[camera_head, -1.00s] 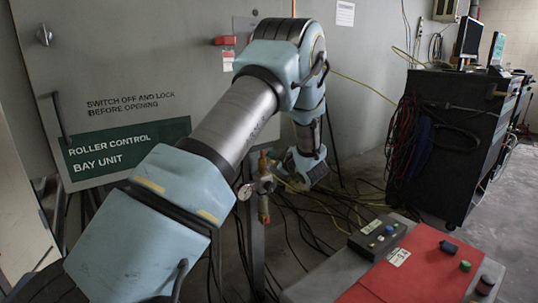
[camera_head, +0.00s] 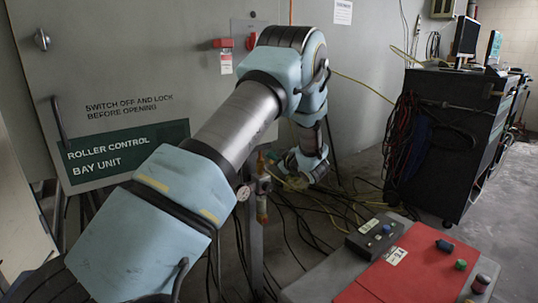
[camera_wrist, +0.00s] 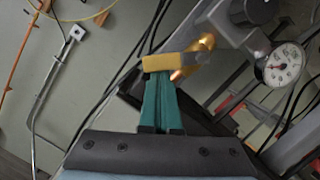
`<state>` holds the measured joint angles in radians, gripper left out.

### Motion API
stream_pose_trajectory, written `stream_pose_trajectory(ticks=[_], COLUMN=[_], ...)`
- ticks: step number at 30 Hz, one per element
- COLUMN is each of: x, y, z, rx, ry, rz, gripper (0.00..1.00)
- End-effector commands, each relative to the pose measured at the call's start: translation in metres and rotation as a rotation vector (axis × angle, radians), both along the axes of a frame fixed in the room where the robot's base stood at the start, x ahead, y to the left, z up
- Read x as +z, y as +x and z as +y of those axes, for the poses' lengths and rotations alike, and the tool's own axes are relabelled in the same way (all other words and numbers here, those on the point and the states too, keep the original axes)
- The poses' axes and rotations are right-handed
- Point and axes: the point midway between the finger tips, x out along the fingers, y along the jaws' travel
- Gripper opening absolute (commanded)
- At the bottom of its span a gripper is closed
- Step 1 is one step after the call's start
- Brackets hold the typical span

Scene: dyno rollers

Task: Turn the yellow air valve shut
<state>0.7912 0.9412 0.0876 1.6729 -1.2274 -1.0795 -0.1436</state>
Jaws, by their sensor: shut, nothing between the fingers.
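The yellow valve handle (camera_wrist: 158,63) crosses the middle of the wrist view, with a brass part (camera_wrist: 196,55) at its right. My gripper (camera_wrist: 161,82) has its teal fingers together and empty, with the tips right at the handle's near edge. I cannot tell whether they touch it. In the head view, the valve's brass fitting (camera_head: 262,210) is on a post beside the pressure gauge (camera_head: 243,193); my wrist is just to its right, and the handle is hard to make out there. The gauge also shows in the wrist view (camera_wrist: 283,64).
The grey control cabinet (camera_head: 130,45) stands behind my arm, with a red switch (camera_head: 222,43) on it. Cables (camera_head: 290,235) lie on the floor. A red-topped console (camera_head: 410,265) is at the lower right, and a dark cart (camera_head: 440,140) stands farther back.

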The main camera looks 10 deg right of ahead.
Motion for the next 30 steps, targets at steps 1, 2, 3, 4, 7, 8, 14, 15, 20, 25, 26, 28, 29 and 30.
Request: stream_pose_trajectory(ticks=[1,2,3,4,7,8,14,15,20,25,26,28,29,30], x=[0.000,0.000,-0.001,-0.001,-0.002,-0.002,-0.006,-0.006,-0.009,-0.013,-0.013,-0.015,-0.015,-0.016], y=[0.000,0.000,0.001,0.001,0.002,0.002,0.004,0.004,0.005,0.006,0.006,0.007,0.007,0.007], z=[-0.001,-0.002,-0.002,-0.003,-0.005,-0.006,-0.010,-0.011,-0.014,-0.016,-0.017,-0.018,-0.018,-0.019], rx=[-0.002,-0.002,-0.003,-0.003,-0.002,-0.002,-0.004,-0.004,-0.004,-0.004,-0.004,-0.004,-0.004,-0.004], ry=[0.010,0.017,0.026,0.033,0.071,0.083,0.167,0.183,0.238,0.299,0.310,0.335,0.344,0.358], rz=[0.006,0.010,0.014,0.018,0.036,0.042,0.083,0.091,0.118,0.147,0.152,0.164,0.169,0.175], gripper=[0.00,0.00,0.00,0.00,0.00,0.00,0.00,0.00,0.00,0.00,0.00,0.00,0.00,0.00])
